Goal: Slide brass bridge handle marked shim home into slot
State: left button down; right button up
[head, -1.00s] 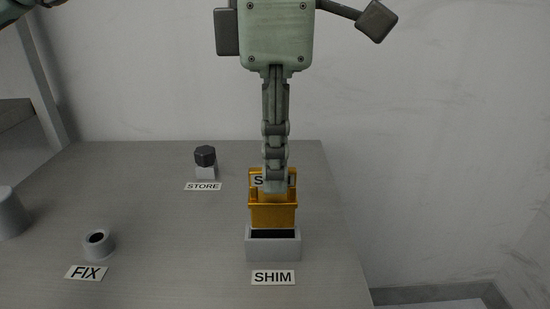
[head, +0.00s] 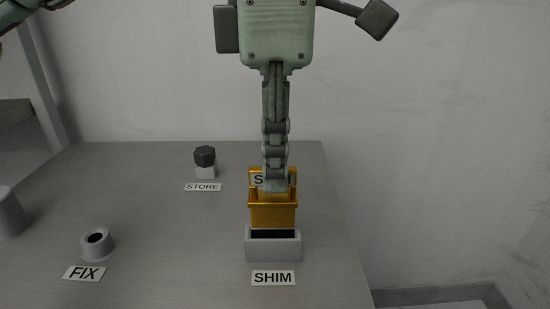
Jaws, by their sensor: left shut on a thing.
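The brass bridge handle (head: 273,214) bears a label partly hidden by my gripper, with only its first and last letters showing. My left gripper (head: 275,187) comes down from above and is shut on the brass handle. The handle is upright, just behind and above the grey slot block (head: 273,248) in this view. The dark slot opening shows in front of the handle's lower edge. I cannot tell whether the handle touches the block. A SHIM label (head: 273,278) lies on the table in front of the block. My right gripper is not in view.
A dark knob (head: 205,156) sits on a small light block behind the STORE label (head: 202,187). A grey cylinder (head: 8,213) is at the left edge. The table (head: 160,230) is clear between them.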

aim_at(275, 197)
pick_arm(q)
jog(key=shift+f+b, duration=2)
jog(key=shift+f, duration=0.3)
jog(key=c, duration=1.5)
grip_release()
jog(key=shift+c, duration=0.2)
notch_tip(275, 197, up, 12)
jog(key=shift+r, duration=0.1)
